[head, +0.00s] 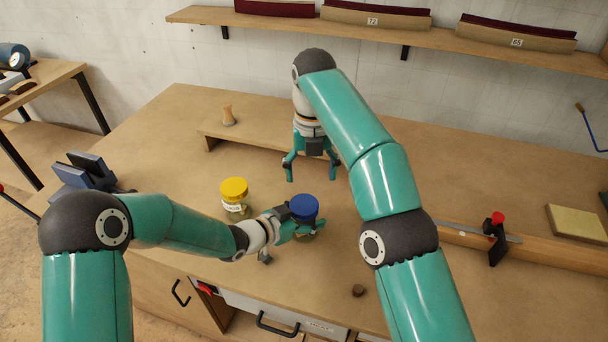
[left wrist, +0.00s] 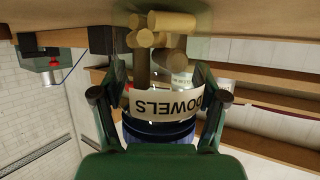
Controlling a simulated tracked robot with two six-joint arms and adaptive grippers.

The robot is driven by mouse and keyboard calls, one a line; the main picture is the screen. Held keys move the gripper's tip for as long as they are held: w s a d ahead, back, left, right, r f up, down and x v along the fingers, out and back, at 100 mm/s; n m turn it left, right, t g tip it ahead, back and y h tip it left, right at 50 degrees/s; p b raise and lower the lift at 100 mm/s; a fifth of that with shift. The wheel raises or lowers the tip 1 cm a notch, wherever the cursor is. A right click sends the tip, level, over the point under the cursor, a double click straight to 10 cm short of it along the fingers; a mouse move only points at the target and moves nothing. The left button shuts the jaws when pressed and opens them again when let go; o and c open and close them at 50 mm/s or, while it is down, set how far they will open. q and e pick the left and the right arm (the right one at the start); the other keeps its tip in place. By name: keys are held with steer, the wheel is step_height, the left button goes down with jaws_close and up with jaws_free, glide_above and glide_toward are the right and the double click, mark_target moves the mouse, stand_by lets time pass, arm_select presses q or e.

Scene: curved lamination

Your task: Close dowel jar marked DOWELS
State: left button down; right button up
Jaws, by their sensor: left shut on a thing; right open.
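The dowel jar (left wrist: 165,85) is clear, with a white label reading DOWELS upside down in the left wrist view and several wooden dowels inside. Its blue lid (head: 303,206) sits on top; whether it is fully seated I cannot tell. My left gripper (head: 303,228) is shut around the jar's sides below the lid, with a finger on each side in the left wrist view (left wrist: 160,98). My right gripper (head: 312,176) is open and empty, pointing down over the bench just behind the jar. In the head view the gripper hides most of the jar's body.
A yellow-lidded jar (head: 234,197) stands left of the dowel jar on the bench (head: 400,290). Behind are a low wooden riser (head: 265,138) and a wooden peg piece (head: 228,116). A blue vise (head: 88,170) is at left.

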mark_target(304, 204)
steer(key=shift+a+f, duration=0.65)
steer(key=shift+a, duration=0.1)
steer(key=shift+f, duration=0.15)
steer(key=shift+f, duration=3.85)
